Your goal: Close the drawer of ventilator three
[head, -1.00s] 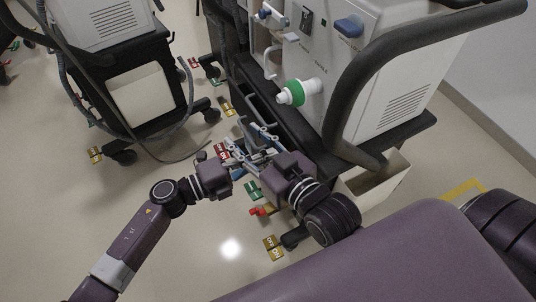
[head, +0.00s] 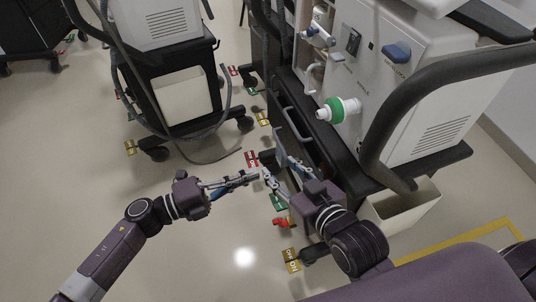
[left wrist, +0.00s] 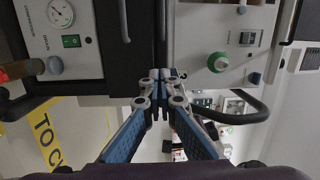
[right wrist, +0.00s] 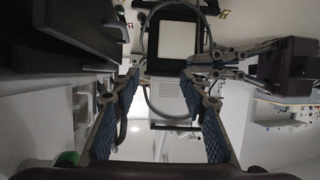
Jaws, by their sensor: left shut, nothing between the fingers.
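The near ventilator (head: 420,112), white with a green-ringed port (head: 343,109), stands at the right of the head view. Its black drawer front with a grey bar handle (head: 298,129) is low on its left side. My left gripper (head: 261,173) is shut and empty, in front of and below the handle. The left wrist view shows its closed tips (left wrist: 165,76) before dark fronts with bar handles (left wrist: 124,20). My right gripper (right wrist: 159,76) is open, its fingers close to the left gripper and drawer front.
Another ventilator cart (head: 174,97) stands behind at the left, with a hose looping to the floor. A white bin (head: 402,207) hangs at the near ventilator's right. Coloured floor tags (head: 291,260) lie around the wheels. Floor at the left front is clear.

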